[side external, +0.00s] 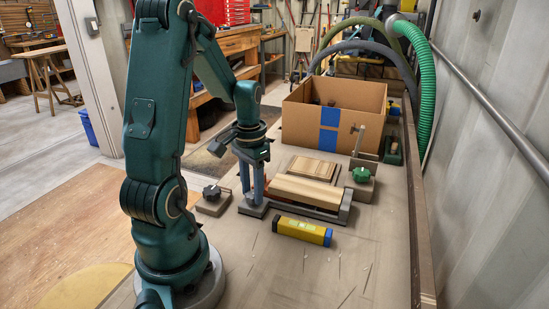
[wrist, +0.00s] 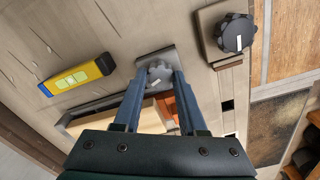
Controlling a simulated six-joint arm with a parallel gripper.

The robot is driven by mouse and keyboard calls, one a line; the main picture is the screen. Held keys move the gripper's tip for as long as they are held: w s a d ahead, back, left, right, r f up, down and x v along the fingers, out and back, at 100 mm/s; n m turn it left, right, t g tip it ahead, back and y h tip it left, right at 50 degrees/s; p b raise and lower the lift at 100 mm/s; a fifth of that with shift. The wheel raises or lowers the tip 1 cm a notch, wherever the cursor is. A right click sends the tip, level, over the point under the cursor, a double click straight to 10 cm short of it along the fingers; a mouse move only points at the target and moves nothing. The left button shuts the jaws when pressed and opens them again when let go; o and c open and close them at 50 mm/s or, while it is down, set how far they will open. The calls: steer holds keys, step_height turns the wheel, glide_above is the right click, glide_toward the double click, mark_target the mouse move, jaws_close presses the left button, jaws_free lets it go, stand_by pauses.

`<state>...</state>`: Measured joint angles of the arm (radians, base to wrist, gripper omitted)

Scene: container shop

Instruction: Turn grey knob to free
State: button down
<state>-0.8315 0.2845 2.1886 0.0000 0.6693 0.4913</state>
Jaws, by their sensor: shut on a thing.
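The grey knob (wrist: 160,73) is a lobed knob on a grey metal plate (wrist: 150,58). In the wrist view it sits between the fingertips of my gripper (wrist: 155,78), which is shut on it from both sides. A small pale mark shows on the knob near the left finger; no readable "free" label shows. In the side view my gripper (side external: 253,196) points straight down at the front left end of the clamp fixture (side external: 305,208). The fingers hide most of the knob there. Pale wood (side external: 306,190) lies in the fixture.
A black knob (side external: 213,192) on its own block stands just left of my gripper; it also shows in the wrist view (wrist: 235,35). A green knob (side external: 361,174) is right of the fixture. A yellow level (side external: 302,231) lies in front. A cardboard box (side external: 290,125) stands behind.

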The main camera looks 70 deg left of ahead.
mark_target(252, 193)
steer(key=n, duration=1.3)
steer(key=shift+n, duration=0.4)
stand_by(0.4)
steer(key=shift+c, duration=2.3)
jaws_free()
steer(key=shift+r, duration=0.1)
steer(key=shift+r, duration=2.5)
